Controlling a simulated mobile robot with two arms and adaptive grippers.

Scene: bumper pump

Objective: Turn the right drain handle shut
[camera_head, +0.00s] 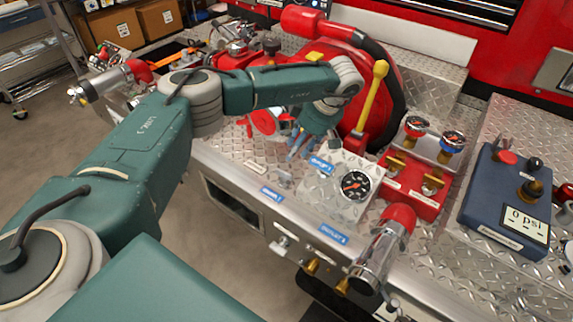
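My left arm reaches in from the left across the pump panel. Small fittings sit on the panel's front face below blue labels: a silver one (282,245) and two brass ones (312,266) (342,287). I cannot tell which is the right drain handle or how it is turned. The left gripper is apart from all of them. My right gripper is out of view.
A silver outlet pipe with a red elbow (375,265) sticks out at the front. A yellow-handled lever (372,95) stands behind the gauge box. Red valve gauges (415,185) and a blue control box (507,195) are to the right.

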